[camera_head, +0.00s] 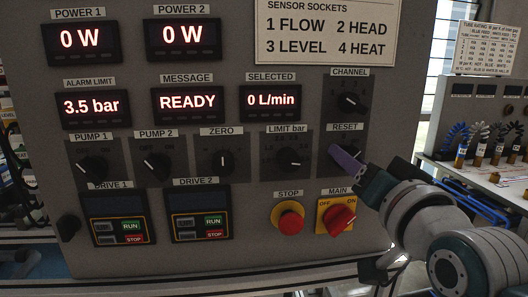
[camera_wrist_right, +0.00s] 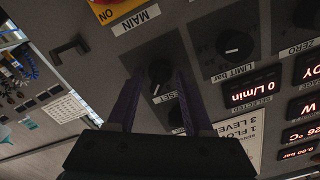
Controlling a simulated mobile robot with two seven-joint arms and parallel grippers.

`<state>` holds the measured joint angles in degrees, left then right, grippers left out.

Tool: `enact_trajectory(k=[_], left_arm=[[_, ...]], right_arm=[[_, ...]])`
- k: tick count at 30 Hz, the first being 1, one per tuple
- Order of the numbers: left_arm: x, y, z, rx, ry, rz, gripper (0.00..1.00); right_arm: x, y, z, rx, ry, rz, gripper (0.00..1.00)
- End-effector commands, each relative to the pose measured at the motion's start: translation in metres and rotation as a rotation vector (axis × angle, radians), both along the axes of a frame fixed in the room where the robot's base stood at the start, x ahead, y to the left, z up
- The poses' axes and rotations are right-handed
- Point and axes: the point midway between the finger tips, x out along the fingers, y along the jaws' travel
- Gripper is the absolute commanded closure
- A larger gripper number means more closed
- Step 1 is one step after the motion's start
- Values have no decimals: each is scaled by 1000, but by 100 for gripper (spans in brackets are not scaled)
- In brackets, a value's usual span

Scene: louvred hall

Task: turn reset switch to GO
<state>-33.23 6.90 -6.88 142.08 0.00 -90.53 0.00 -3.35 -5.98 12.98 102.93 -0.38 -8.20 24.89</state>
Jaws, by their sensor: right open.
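The grey control panel (camera_head: 250,80) fills most of the head view. Its RESET switch sits under the RESET label (camera_head: 345,127) and is mostly hidden behind my right gripper (camera_head: 338,152). In the right wrist view the black RESET knob (camera_wrist_right: 160,73) with a white pointer line shows between the two purple fingers of my right gripper (camera_wrist_right: 158,80). The fingers are open, one on each side of the knob. I cannot tell whether they touch it. The GO marking is not readable. My left gripper is not in view.
The red MAIN switch (camera_head: 340,218) and the red STOP button (camera_head: 290,220) are below RESET. The CHANNEL knob (camera_head: 352,101) is above it, and the LIMIT knob (camera_head: 290,157) is to its left. The MESSAGE display (camera_head: 188,103) reads READY. A bench with tubes stands at the right.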

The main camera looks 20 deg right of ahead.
Motion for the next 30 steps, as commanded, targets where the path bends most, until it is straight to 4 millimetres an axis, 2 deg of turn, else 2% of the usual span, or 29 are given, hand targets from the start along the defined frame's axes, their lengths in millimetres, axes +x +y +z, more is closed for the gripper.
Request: enact_trajectory(k=[4,15,26,30], left_arm=[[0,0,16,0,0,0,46],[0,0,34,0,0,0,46],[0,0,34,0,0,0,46],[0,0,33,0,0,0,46]], right_arm=[[-19,5,4,1,6,0,49],[-61,15,2,2,3,1,49],[-64,16,0,0,1,0,49],[-74,18,-1,1,2,0,49]])
